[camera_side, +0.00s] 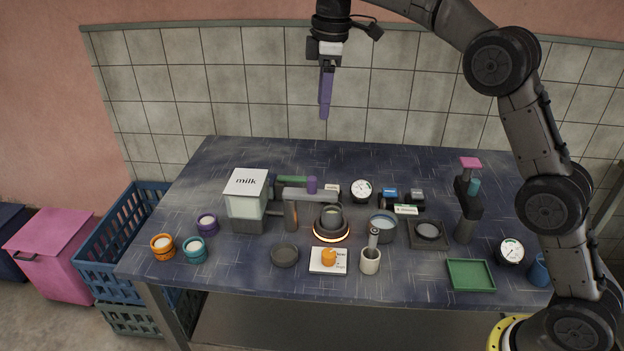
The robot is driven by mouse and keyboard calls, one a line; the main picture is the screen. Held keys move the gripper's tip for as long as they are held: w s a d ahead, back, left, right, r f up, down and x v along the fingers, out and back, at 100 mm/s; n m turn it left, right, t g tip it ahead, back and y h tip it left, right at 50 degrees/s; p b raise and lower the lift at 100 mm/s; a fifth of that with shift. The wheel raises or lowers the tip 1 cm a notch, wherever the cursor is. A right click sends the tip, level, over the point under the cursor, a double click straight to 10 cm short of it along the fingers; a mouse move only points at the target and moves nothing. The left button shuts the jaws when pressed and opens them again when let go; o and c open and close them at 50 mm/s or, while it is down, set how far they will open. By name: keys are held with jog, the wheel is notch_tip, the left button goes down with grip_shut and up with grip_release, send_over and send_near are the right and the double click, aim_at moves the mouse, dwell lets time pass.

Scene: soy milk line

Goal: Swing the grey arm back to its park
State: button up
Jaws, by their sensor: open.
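My gripper (325,112), with purple fingers, is open and empty. It points down, well above the back of the table, apart from the knob. The fingers overlap in this view.
A milk tank (246,208) stands left of the grey arm, with a green bar (292,180) behind. Gauges, bowls and cups crowd the middle and right. A green tray (470,274) lies front right. The table's back left is clear.

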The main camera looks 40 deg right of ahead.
jog(key=g, duration=0.1)
send_over(312, 178)
notch_tip(312, 178, down, 7)
notch_tip(312, 178, down, 14)
jog(key=shift+r, duration=0.1)
grip_shut()
dwell(0.4)
dwell(1.1)
